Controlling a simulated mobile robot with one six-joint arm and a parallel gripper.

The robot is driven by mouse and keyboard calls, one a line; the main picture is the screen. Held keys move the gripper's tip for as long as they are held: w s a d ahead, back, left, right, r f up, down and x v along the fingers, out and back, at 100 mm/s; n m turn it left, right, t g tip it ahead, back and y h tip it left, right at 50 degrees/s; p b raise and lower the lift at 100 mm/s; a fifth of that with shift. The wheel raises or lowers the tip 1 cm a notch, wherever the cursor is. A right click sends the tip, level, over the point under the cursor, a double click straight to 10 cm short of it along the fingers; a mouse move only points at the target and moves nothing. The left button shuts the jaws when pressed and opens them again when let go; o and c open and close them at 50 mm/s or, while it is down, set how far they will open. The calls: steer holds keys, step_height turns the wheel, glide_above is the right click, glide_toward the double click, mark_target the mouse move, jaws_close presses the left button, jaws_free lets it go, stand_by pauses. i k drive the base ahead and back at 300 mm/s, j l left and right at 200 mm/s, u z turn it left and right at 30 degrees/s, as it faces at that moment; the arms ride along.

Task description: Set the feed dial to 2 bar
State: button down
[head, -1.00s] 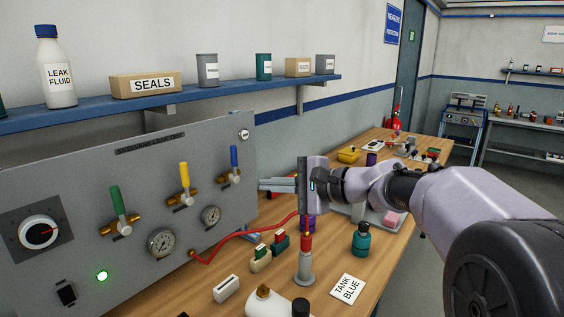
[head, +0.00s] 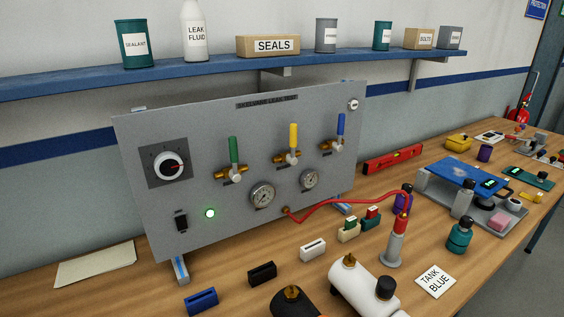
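The feed dial (head: 172,165) is a round white and black knob on a dark square plate, at the left of the grey upright panel (head: 228,125). A red pointer on the knob points to the right. The scale marks around it are too small to read. Right of the dial are a green-handled valve (head: 234,155), a yellow-handled valve (head: 293,140) and a blue-handled valve (head: 340,128), all with handles upright. Two round gauges, a left one (head: 262,195) and a right one (head: 309,179), sit below the valves. My gripper is out of view.
A green lamp (head: 210,213) is lit beside a black switch (head: 181,222). A red hose (head: 345,200) runs from the panel to a red-topped grey cylinder (head: 396,243). A white tank (head: 365,289) and small blocks stand in front. A blue shelf (head: 220,71) overhangs the panel.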

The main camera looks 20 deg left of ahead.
mark_target(168, 164)
steer(key=u, duration=1.75)
steer(key=k+j, duration=0.05)
